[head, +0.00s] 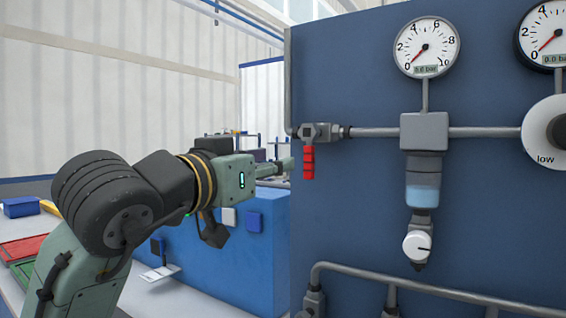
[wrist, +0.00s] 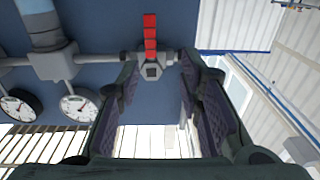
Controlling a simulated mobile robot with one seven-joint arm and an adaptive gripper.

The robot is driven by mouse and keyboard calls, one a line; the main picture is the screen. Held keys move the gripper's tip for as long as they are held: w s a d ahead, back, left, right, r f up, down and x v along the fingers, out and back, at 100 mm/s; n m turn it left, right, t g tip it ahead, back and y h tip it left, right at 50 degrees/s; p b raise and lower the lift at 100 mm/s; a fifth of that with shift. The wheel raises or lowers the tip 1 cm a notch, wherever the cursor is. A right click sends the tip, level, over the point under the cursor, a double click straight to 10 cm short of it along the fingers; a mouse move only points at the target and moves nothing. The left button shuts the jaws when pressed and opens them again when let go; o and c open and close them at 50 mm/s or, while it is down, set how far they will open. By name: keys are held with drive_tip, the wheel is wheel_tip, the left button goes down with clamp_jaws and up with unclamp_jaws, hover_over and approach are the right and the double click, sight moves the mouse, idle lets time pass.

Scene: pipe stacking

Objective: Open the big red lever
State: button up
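The red lever (head: 308,163) hangs straight down from a grey valve (head: 308,132) on the pipe near the panel's left edge. My gripper (head: 284,166) is just left of the lever in the head view, apart from it by a small gap in the picture. In the wrist view, my gripper (wrist: 160,74) has its two fingers spread wide with nothing between the pads. The lever (wrist: 150,38) appears upside down there, pointing up from the valve (wrist: 152,70), just beyond the fingertips. The true depth between fingers and lever is hard to tell.
The blue panel (head: 365,220) carries a round gauge (head: 426,47) reading near zero, a filter bowl (head: 422,188) and a white knob (head: 416,246). Pipes (head: 385,131) run across it. A blue box (head: 240,245) stands behind my arm. Open space lies left of the panel.

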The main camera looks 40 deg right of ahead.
sight(307, 165)
drive_tip(key=shift+g, duration=0.4)
drive_tip(key=x, duration=0.3)
drive_tip(key=p+x, duration=0.1)
drive_tip(key=x, duration=0.3)
drive_tip(key=s+f+p+x, duration=0.1)
drive_tip(key=x, duration=0.3)
drive_tip(key=shift+w+d, duration=0.1)
drive_tip(key=shift+d, duration=0.35)
drive_tip(key=shift+c, duration=0.5)
clamp_jaws()
